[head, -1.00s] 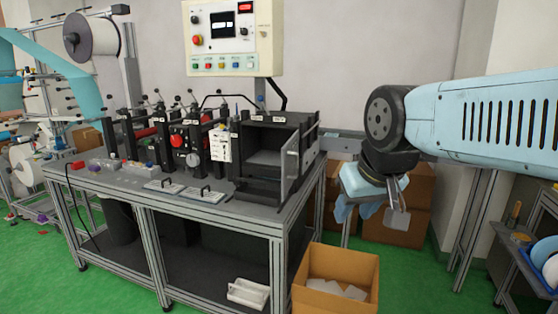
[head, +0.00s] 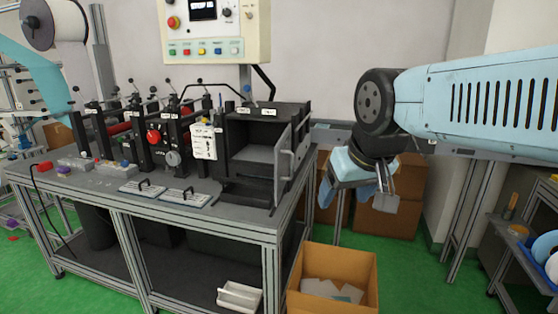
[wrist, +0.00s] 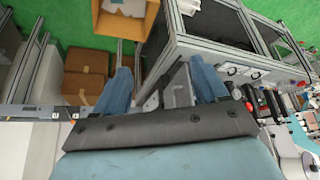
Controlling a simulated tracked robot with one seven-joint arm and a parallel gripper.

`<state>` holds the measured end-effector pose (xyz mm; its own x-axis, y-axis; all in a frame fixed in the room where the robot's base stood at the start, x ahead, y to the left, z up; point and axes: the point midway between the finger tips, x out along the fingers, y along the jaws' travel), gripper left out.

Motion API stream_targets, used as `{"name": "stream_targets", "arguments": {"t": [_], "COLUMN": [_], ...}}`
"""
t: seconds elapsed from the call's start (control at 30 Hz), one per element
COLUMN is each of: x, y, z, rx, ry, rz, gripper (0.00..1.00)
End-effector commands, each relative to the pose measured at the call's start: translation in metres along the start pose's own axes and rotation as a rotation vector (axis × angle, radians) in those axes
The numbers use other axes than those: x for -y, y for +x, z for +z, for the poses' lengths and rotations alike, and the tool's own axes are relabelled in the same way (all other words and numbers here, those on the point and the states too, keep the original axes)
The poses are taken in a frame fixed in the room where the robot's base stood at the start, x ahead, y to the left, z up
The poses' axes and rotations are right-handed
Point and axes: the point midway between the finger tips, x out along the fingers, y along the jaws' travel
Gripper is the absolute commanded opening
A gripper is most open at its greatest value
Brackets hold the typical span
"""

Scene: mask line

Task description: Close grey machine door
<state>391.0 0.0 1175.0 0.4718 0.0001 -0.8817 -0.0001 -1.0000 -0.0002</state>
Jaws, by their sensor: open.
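The grey machine door (head: 284,165) stands open at the right front of the dark machine box (head: 262,130). It is swung out toward me and seen nearly edge-on, with a pale bar handle on it. The box interior shows with a grey shelf inside. My gripper (head: 355,197) is right of the door, apart from it, with blue fingers pointing down. In the wrist view my gripper (wrist: 163,75) is open, its two blue fingers spread. A grey piece lies between them in that picture; I cannot tell whether the door shows there.
The machine stands on a metal-framed bench (head: 235,222). An open cardboard box (head: 335,275) with pale pieces sits on the floor at its right front. More cardboard boxes (head: 390,219) are behind my gripper. A shelf with dishes (head: 525,250) stands at right. Green floor is clear between.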

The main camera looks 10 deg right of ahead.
Motion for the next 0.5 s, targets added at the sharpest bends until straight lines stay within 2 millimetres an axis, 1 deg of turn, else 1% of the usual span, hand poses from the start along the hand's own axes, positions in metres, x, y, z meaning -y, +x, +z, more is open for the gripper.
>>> {"name": "stream_targets", "arguments": {"t": [0.03,0.1,0.3,0.4,0.5], "x": [0.0000,0.0001,0.0001,0.0001,0.0004], "y": [0.0000,0.0001,0.0001,0.0002,0.0030], "z": [0.0000,0.0000,0.0000,-0.0015,-0.0073], "rx": [0.000,0.000,0.000,0.005,0.032], "ry": [0.000,0.000,0.000,0.004,0.024], "rz": [0.000,0.000,0.000,-0.004,-0.023], "gripper": [0.78,0.83,0.82,0.72,0.63]}}
